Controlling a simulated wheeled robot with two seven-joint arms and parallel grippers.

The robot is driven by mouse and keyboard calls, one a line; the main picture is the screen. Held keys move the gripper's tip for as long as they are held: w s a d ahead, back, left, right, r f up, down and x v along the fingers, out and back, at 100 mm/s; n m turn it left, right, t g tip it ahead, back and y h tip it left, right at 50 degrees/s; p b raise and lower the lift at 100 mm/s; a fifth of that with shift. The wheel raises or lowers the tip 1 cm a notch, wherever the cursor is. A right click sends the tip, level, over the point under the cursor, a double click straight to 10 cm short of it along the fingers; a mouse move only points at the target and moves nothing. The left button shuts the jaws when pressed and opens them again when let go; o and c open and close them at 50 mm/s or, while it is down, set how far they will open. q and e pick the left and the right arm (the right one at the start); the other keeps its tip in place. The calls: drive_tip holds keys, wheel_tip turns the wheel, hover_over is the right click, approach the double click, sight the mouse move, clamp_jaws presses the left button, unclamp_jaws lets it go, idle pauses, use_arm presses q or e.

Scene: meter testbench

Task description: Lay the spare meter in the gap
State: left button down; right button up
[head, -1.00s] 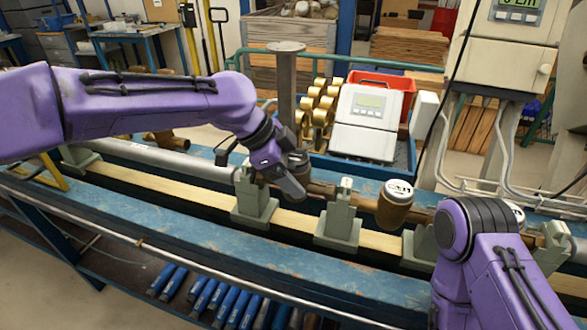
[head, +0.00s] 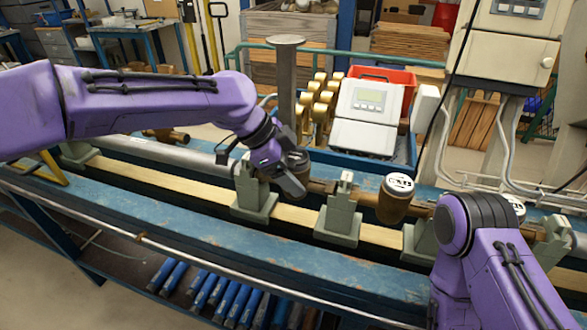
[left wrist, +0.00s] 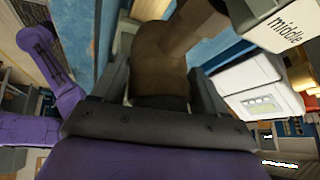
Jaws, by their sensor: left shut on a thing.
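My left gripper (head: 292,182) is shut on a brown meter, the spare by its look, over the row of stands. The brown body (left wrist: 160,60) fills the space between the fingers in the left wrist view; in the head view my gripper mostly hides it. It is between a left green-grey stand (head: 253,195) and a middle stand (head: 338,218), near the line of the row. Whether it rests on them I cannot tell. Another brown meter (head: 394,205) with a white dial sits right of the middle stand. My right gripper is out of view.
A blue tray (head: 350,165) behind the row holds brass meters (head: 318,105) and a white display unit (head: 365,115). A metal post (head: 287,85) stands close behind my left gripper. A silver pipe (head: 180,160) lies left. The blue front rail (head: 200,235) is clear.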

use_arm(q)
drive_tip(key=shift+f, duration=0.15)
unclamp_jaws()
wheel_tip(320, 180, up, 9)
drive_tip(key=p, duration=1)
idle(0.4)
